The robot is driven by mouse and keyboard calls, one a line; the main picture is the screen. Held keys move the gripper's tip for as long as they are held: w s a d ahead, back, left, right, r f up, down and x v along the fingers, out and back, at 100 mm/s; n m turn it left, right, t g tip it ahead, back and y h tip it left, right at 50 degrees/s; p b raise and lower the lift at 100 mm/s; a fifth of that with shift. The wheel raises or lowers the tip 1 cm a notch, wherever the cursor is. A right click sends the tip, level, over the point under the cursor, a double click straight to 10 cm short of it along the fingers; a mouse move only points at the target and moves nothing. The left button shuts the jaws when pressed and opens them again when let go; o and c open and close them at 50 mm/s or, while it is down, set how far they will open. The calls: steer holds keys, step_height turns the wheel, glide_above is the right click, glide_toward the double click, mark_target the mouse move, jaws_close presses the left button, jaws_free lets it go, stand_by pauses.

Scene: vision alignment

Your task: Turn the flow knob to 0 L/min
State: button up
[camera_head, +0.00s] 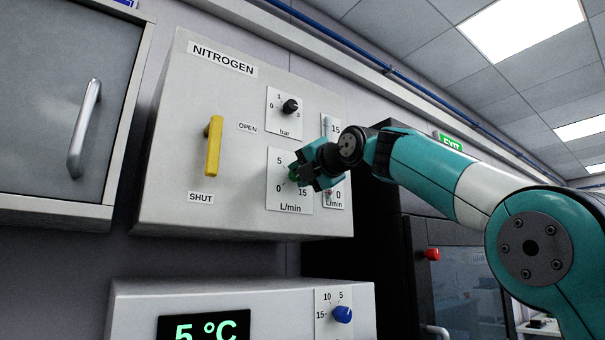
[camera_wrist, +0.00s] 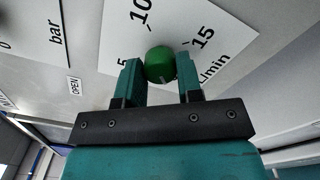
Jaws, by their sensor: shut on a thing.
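The green flow knob (camera_head: 293,174) sits on a white L/min dial plate (camera_head: 285,200) on the nitrogen panel. The dial's 0, 5 and 15 show in the head view; my gripper covers the rest. In the wrist view the knob (camera_wrist: 159,62) is between the two fingers of my gripper (camera_wrist: 159,78), which is shut on it. The 10 and 15 marks show there, the 5 partly; the 0 is hidden. A small pale mark shows on the knob's lower edge, but I cannot tell which number it points at. A flow tube gauge (camera_head: 328,126) to the right is partly covered.
A black bar knob (camera_head: 290,106) sits above the flow dial. A yellow valve handle (camera_head: 213,146) stands upright to its left. Below is a 5 °C unit (camera_head: 240,293) with a blue knob (camera_head: 342,314). A cabinet handle (camera_head: 84,128) is far left.

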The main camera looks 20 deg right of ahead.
steer(key=o, duration=0.9)
steer(key=shift+b+v, duration=3)
steer(key=shift+v, duration=5.75)
